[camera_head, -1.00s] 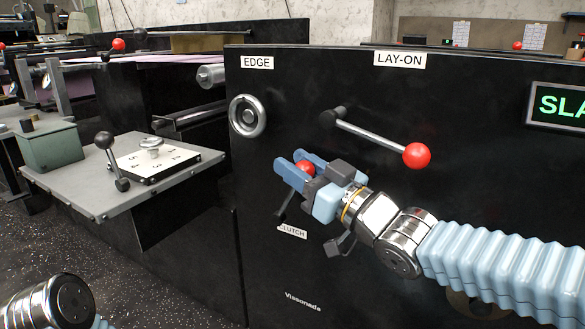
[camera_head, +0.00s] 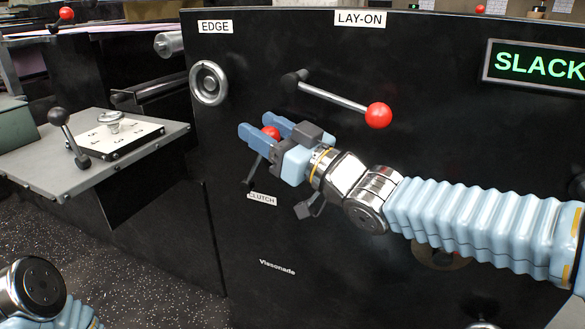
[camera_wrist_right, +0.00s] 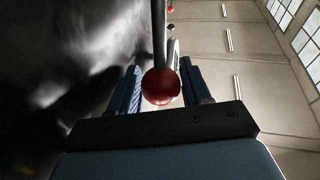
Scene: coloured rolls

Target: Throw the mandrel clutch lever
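The clutch lever is a thin dark rod with a red ball knob (camera_head: 270,133), on the black machine front above the CLUTCH label (camera_head: 262,199). It slants up from its pivot to the knob. My right gripper (camera_head: 262,127) reaches in from the right, with one blue finger on each side of the knob. In the right wrist view the red knob (camera_wrist_right: 161,87) sits between the fingers close to the palm. Narrow gaps seem to show beside it, so the gripper looks open around it. My left gripper is out of view; only part of that arm shows at bottom left.
The LAY-ON lever (camera_head: 335,97) with its red ball is above and right of my right gripper. The EDGE handwheel (camera_head: 209,83) is to the upper left. A grey shelf (camera_head: 40,175) with a black-knobbed lever juts out at left. A display (camera_head: 535,65) reads SLACK.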

